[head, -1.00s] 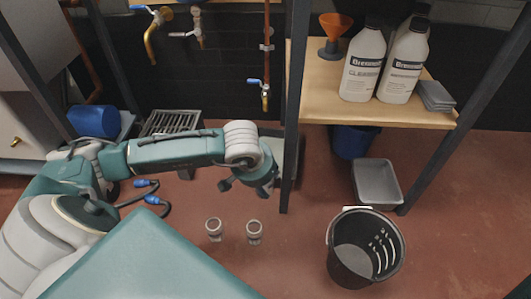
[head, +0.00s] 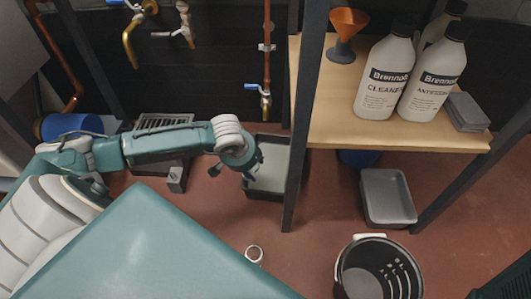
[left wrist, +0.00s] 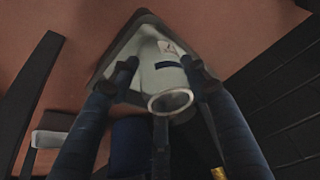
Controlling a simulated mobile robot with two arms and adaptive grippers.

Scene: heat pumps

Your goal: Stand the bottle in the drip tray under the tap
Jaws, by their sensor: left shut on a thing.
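My left gripper (head: 232,174) hangs at the left edge of the drip tray in the head view. In the left wrist view its fingers (left wrist: 160,66) are shut on a pale bottle (left wrist: 166,84) with a small label and a round rim toward the camera. The bottle is hidden behind the gripper in the head view. The drip tray (head: 287,187), dark-rimmed and grey inside, lies on the floor below the tap (head: 265,103), which has a blue handle. Whether the bottle touches the tray cannot be told. My right gripper is not in view.
A shelf (head: 340,135) at right holds white jugs (head: 385,75), an orange funnel (head: 345,30) and grey blocks (head: 467,112). Its dark post (head: 296,190) stands right beside the tray. A grey bin (head: 387,197) and black bucket (head: 378,275) are on the floor at right.

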